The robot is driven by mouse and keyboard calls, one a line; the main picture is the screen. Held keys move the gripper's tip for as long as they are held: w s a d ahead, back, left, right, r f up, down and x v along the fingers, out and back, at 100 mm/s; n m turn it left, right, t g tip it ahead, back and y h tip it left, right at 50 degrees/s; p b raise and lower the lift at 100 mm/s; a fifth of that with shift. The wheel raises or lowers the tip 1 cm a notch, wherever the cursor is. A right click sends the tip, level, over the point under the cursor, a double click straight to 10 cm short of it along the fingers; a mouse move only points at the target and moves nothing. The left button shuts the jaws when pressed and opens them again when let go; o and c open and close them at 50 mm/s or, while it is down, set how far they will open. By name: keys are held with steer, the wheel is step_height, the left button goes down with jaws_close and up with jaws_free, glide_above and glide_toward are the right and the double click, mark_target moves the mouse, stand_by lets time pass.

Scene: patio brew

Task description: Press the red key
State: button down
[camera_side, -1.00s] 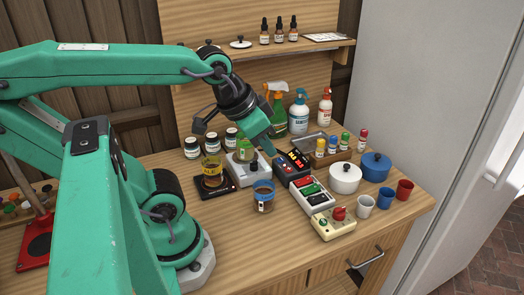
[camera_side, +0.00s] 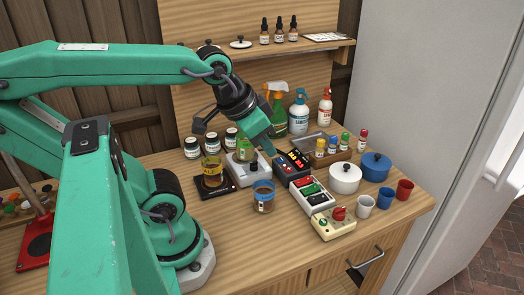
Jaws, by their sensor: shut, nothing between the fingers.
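The red key (camera_side: 300,181) is on a white key box (camera_side: 299,196) in the middle right of the side view. A green key (camera_side: 310,188) and a black key (camera_side: 318,199) sit beside it in a row. My gripper (camera_side: 271,158) is shut and empty, pointing down and to the right. Its tip is over or beside the left edge of a dark box (camera_side: 289,172), behind and left of the red key. The red key shows clear of the gripper. I cannot tell whether the tip touches the dark box.
A cream box with a red knob (camera_side: 338,214) stands in front of the key box. A white pot (camera_side: 345,178) is to its right. A blue-rimmed jar (camera_side: 263,197) and a grey device (camera_side: 246,172) are to its left. Bare wood lies in front.

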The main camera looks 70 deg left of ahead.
steer(key=shift+w, duration=0.1)
steer(key=g, duration=0.6)
glide_above(289, 169)
steer(key=shift+a+f, duration=0.1)
steer(key=shift+f, duration=2.3)
steer(key=shift+f, duration=0.1)
step_height(289, 169, down, 14)
steer(key=shift+r, duration=0.1)
